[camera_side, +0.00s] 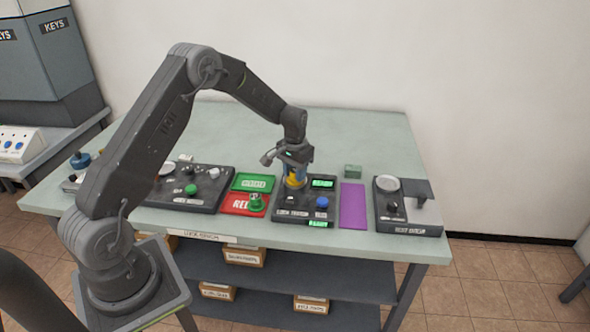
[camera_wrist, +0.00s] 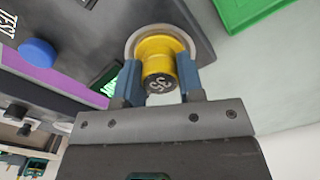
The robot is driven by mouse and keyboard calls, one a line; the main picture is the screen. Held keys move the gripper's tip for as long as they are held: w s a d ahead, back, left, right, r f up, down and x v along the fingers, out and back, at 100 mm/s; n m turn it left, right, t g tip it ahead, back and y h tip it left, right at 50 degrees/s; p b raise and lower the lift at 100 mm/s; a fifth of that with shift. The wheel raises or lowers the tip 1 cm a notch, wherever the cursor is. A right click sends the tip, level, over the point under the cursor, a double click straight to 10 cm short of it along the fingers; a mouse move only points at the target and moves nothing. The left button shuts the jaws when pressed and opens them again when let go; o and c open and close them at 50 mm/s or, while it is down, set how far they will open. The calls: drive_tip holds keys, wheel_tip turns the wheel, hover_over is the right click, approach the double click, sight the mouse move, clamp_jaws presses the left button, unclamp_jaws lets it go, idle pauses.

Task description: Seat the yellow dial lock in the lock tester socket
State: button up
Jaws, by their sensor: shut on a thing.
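The yellow dial lock (camera_wrist: 160,60) is between the two blue fingers of my gripper (camera_wrist: 159,82) in the wrist view, with a dark end marked with digits facing the camera. Its far end is at a pale round ring, the socket (camera_wrist: 133,38), on the dark lock tester (camera_wrist: 200,22). I cannot tell how deep it sits. In the side view my gripper (camera_side: 294,172) is low over the back left of the lock tester (camera_side: 291,206), with a bit of yellow lock (camera_side: 294,181) showing. The gripper hides most of the socket there.
On the tester are a blue button (camera_side: 322,202) and green lit displays (camera_side: 322,183). Right are a purple mat (camera_side: 352,208) and another dark device (camera_side: 408,222).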

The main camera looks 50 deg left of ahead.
idle(0.3)
drive_tip(key=o, duration=1.3)
drive_tip(key=shift+c, duration=0.2)
drive_tip(key=shift+r, duration=2.95)
